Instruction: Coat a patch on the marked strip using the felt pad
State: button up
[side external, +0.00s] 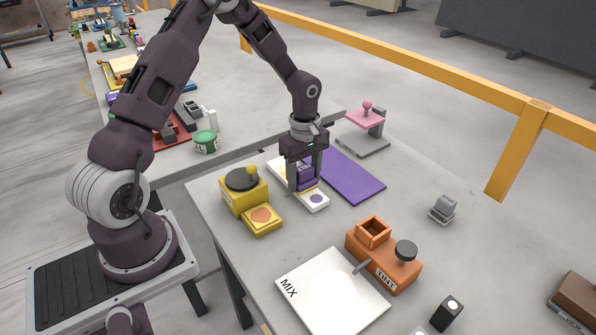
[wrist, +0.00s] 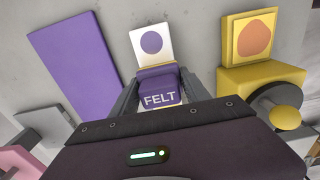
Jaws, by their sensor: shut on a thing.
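My gripper (side external: 306,183) is shut on the purple felt pad (wrist: 160,88), a block lettered FELT that sits between the fingers in the wrist view. The pad also shows between the fingers in the side external view (side external: 306,177). It is over a white strip (side external: 319,204), whose near end carries a round purple mark (side external: 316,198). In the wrist view this white end (wrist: 137,53) with its purple mark (wrist: 151,42) lies just beyond the pad. I cannot tell whether the pad touches the strip. The middle of the strip is hidden by pad and gripper.
A flat purple panel (side external: 352,178) lies right of the strip. A yellow device (side external: 238,199) with an orange-marked pad stands left. An orange TINT box (side external: 390,270) and white MIX board (side external: 325,300) are in front. A pink-topped stand (side external: 366,122) is behind.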

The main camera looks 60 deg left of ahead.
aim_at(280, 164)
jog(key=shift+d, duration=1.95)
jog(key=shift+a, duration=7.7)
notch_tip(280, 164, up, 8)
jog(key=shift+d, duration=0.15)
